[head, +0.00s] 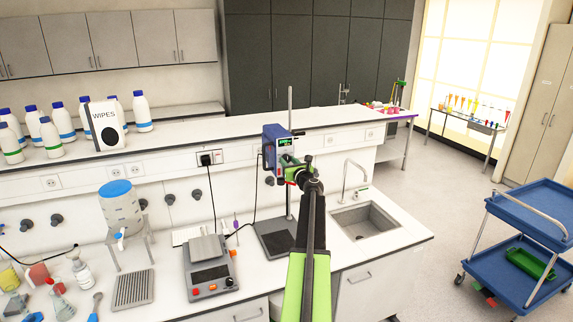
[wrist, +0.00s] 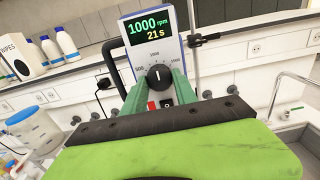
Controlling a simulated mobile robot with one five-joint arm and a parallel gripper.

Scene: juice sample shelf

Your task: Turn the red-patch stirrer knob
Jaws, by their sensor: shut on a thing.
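The overhead stirrer (head: 274,147) is a blue unit clamped on an upright rod at the back of the bench. In the wrist view its display (wrist: 147,28) reads 1000 rpm and 21 s. Below the display is the round black stirrer knob (wrist: 159,77), its white mark pointing nearly straight up on a printed speed scale. A small red patch (wrist: 152,105) shows below the knob, beside a black switch. My gripper (wrist: 159,84) is shut on the knob, with one green finger on each side. In the head view my gripper (head: 290,170) covers the stirrer's lower front.
A hotplate (head: 209,270) stands left of the stirrer's dark base plate (head: 278,240). A sink (head: 365,220) with a tap is to the right. White bottles and a wipes box (head: 105,123) stand on the raised shelf. A blue cart (head: 530,235) stands on the floor at right.

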